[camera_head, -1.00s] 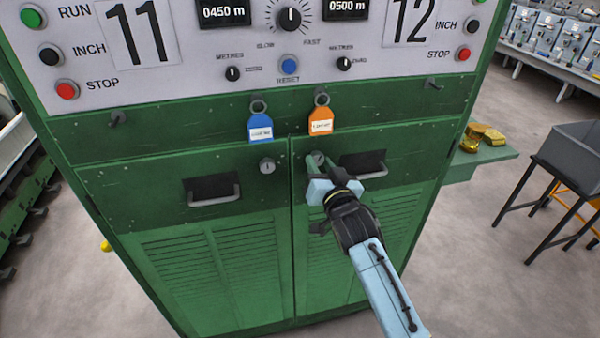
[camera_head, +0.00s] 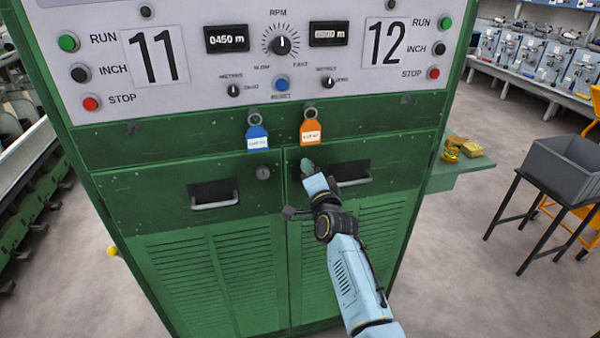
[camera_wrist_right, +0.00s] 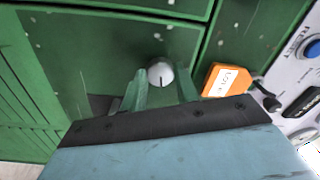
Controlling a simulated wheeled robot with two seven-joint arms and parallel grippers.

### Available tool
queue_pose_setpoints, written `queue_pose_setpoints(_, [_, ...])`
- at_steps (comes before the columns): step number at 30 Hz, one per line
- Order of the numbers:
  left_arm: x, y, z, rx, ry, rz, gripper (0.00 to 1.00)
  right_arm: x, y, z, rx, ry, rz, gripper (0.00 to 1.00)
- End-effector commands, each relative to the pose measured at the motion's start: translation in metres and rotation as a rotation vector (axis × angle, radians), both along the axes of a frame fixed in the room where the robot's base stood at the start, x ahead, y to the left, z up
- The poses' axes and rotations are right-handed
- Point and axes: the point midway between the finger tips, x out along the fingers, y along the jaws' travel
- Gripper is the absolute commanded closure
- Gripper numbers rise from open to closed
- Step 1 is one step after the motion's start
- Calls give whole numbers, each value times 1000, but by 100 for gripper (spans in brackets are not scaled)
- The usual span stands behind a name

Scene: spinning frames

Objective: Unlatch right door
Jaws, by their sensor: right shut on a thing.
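The right door (camera_head: 345,235) of the green cabinet is closed, flush beside the left door. Its round silver latch (camera_wrist_right: 160,72) shows in the right wrist view between my fingertips, with a short dark slot line that looks roughly upright there. My right gripper (camera_head: 307,168) has its green fingers at the upper left corner of the right door and is shut on the latch; it also shows in the right wrist view (camera_wrist_right: 160,84). In the head view the gripper hides the latch. My left gripper is not in view.
An orange tag (camera_head: 311,131) and a blue tag (camera_head: 257,137) hang just above the doors. The right door's handle (camera_head: 354,181) is right of the gripper. The left door (camera_head: 205,240) has its own latch (camera_head: 263,172). A grey bin (camera_head: 570,160) stands at right.

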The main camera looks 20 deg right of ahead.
Motion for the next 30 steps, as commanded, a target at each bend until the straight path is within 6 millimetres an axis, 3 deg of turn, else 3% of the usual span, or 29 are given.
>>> queue_pose_setpoints(12, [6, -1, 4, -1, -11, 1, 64, 1, 1, 1, 194, -31, 2, 100])
queue_pose_setpoints(29, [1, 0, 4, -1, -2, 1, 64, 1, 1, 1, 224, -36, 1, 100])
queue_pose_setpoints(30, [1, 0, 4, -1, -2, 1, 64, 1, 1, 1, 224, -36, 1, 67])
